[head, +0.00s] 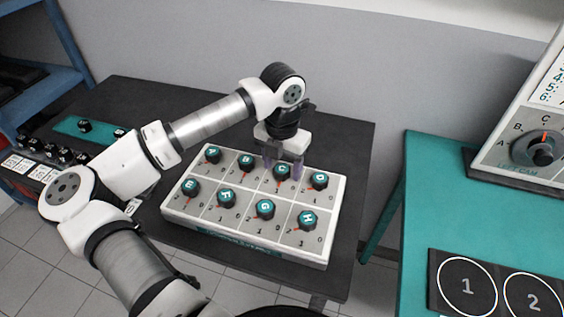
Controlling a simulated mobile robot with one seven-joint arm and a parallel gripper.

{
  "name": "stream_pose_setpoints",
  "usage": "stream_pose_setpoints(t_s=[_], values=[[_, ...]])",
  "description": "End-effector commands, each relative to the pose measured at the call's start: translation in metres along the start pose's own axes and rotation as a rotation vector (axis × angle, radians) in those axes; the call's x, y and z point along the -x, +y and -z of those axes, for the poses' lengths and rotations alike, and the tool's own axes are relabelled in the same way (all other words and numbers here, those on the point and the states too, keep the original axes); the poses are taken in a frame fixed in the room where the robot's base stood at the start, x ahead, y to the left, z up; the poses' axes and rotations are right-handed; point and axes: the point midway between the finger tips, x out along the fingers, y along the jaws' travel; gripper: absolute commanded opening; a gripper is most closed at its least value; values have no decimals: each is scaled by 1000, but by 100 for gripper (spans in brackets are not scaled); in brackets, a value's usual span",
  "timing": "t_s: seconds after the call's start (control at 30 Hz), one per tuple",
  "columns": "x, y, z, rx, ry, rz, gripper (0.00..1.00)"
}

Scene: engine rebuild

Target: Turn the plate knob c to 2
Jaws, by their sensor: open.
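The white knob plate (235,222) lies on the dark table, with two rows of teal-topped knobs marked with letters. Knob C (281,172) is the third in the back row, and its letter is partly covered by my gripper. My gripper (283,171) points down over knob C, with its purple fingertips open on either side of the knob. I cannot tell whether the fingers touch it. A red pointer shows at the lower left of knob C, but the number it points to is too small to read.
Knob B (246,161) and knob D (318,180) stand close on both sides. Knob G (264,208) is in front. A teal table (415,200) at the right holds a selector panel (540,148) and a black mat with circles 1 and 2 (497,284).

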Motion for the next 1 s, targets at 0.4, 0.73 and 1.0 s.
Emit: stream_pose_setpoints(t_s=[0.4, 0.73, 1.0], values=[[0, 0, 0, 0, 0, 0, 15], [-3, 0, 0, -47, 0, 0, 15], [-6, 0, 0, -217, -1, -2, 15]])
